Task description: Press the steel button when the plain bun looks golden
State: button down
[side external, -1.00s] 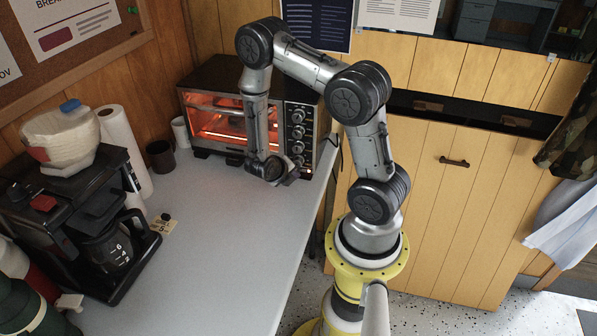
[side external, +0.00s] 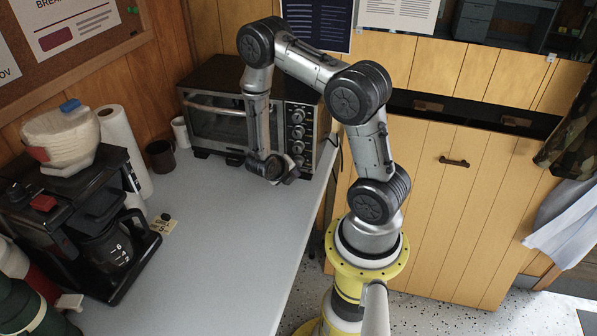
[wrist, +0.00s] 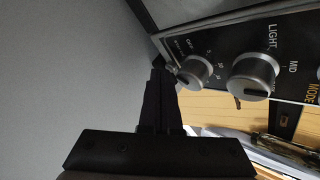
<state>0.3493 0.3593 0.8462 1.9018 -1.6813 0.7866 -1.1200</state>
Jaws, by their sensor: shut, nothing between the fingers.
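The toaster oven (side external: 213,78) stands at the back of the counter with its door closed. Its window (side external: 215,124) is dark, and I cannot make out the plain bun or its colour. My gripper (side external: 291,174) is low in front of the oven's lower right, by the knob column (side external: 297,133). In the wrist view my gripper (wrist: 160,78) is shut and empty, its tips close to the control panel (wrist: 228,44) beside the end knob (wrist: 193,72). A small pale piece shows by the tips; I cannot tell whether it is the steel button or whether they touch.
A coffee maker (side external: 65,220) with a glass pot stands on the left of the counter (side external: 215,235). A paper towel roll (side external: 124,150) and a dark mug (side external: 160,156) stand behind it. A small tag (side external: 163,225) lies nearby. The counter's middle is clear.

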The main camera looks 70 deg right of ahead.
jog(key=shift+a, duration=0.75)
jog(key=shift+a, duration=2.5)
